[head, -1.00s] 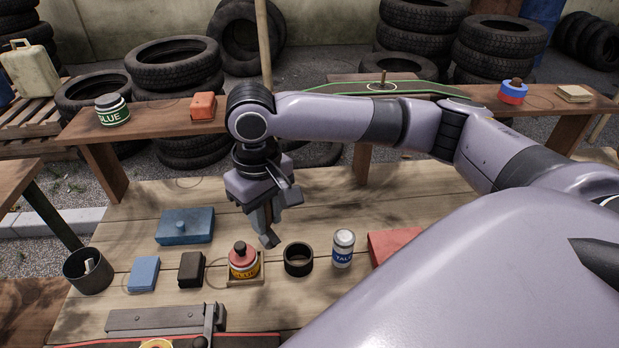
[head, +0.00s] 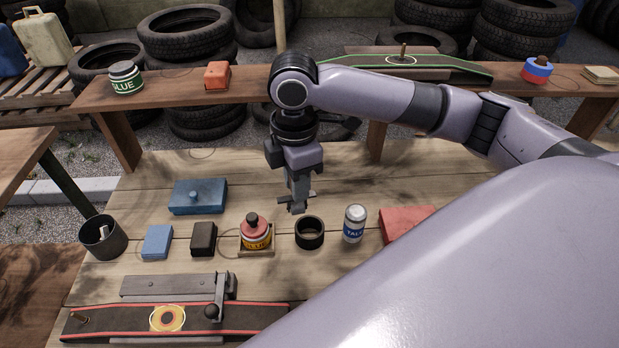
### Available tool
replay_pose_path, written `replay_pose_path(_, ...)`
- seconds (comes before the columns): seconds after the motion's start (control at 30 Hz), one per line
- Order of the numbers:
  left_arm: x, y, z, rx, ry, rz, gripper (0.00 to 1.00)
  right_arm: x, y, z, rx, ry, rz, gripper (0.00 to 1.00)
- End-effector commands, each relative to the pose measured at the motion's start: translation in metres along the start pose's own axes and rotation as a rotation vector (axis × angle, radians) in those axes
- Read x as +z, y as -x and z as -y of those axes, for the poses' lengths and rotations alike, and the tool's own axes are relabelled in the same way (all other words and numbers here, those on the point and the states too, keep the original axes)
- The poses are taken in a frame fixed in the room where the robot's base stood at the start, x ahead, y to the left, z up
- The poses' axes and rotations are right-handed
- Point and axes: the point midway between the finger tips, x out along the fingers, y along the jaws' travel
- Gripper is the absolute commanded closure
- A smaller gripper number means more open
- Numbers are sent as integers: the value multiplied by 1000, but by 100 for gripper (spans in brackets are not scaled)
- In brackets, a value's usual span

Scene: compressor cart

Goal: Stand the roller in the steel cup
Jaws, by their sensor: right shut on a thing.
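A dark grey cup (head: 88,243), which looks like the steel cup, stands upright at the far left of the bench. A small pale thing pokes up inside it. My right gripper (head: 298,206) points down over the bench behind a black ring (head: 309,242), well to the right of the cup. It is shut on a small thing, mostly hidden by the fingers. I take this for the roller, but its shape is not clear. My left gripper is not in view.
A talc can (head: 354,224) is on the right.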

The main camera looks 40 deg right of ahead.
Motion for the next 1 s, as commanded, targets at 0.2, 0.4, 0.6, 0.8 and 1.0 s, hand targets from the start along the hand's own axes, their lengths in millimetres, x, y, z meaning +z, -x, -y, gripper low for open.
replay_pose_path(0.2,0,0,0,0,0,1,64,5,-2,-1,-1,279,0,100)
replay_pose_path(0.4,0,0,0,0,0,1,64,10,-4,-1,-1,538,1,100)
replay_pose_path(0.6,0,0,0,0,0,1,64,15,-6,-2,-2,798,2,100)
replay_pose_path(0.8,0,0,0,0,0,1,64,19,-8,-2,-3,1056,3,100)
replay_pose_path(1.0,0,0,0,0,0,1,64,23,-10,-3,-4,1268,5,100)
